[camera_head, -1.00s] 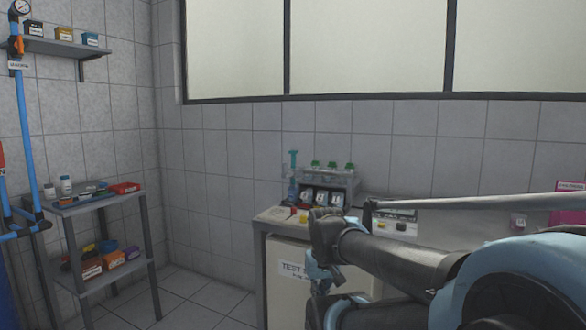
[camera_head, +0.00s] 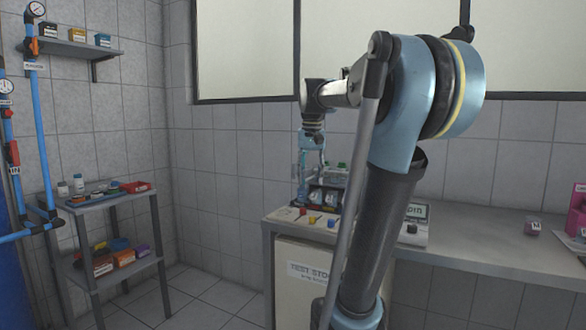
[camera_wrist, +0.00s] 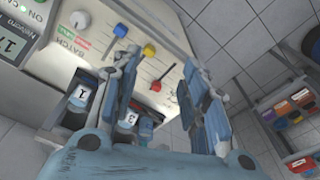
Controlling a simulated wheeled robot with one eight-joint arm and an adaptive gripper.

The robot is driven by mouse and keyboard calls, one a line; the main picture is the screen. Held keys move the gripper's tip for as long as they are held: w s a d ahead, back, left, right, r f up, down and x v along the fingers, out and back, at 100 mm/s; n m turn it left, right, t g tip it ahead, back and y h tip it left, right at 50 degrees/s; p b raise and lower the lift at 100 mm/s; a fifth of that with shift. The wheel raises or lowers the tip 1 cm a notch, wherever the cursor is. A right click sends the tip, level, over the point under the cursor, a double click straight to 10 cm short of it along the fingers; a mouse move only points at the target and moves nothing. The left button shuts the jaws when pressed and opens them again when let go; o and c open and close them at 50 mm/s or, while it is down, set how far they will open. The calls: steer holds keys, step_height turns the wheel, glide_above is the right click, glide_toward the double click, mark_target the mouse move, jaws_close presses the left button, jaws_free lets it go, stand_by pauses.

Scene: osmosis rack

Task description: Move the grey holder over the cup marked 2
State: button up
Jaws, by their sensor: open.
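My gripper (camera_wrist: 160,62) is open, with nothing seen between its fingers. In the head view my gripper (camera_head: 311,160) points down at the left end of the cup rack. Small dark cups with white labels stand in a row in the head view. In the wrist view a cup marked 1 (camera_wrist: 82,95) stands left of the left finger, and a cup apparently marked 3 (camera_wrist: 130,118) shows between the fingers. The left finger covers the space between them; I cannot make out the cup marked 2. I cannot pick out the grey holder for certain.
A panel (camera_wrist: 165,45) with red, yellow and blue levers lies below the fingers. Bottles with green caps (camera_head: 341,167) stand behind the cups. A box with a display (camera_head: 416,212) is to the right. The bench (camera_head: 480,240) right of it is mostly clear. A shelf rack stands left.

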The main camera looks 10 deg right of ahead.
steer(key=w+r+m, duration=0.1)
steer(key=w+r, duration=0.9)
steer(key=w, duration=0.2)
step_height(320, 180, up, 6)
steer(key=m+g, duration=0.1)
glide_above(294, 164)
steer(key=w, duration=0.1)
step_height(294, 164, down, 17)
steer(key=shift+w+d+r, duration=0.1)
steer(key=shift+w+d, duration=0.05)
jaws_close()
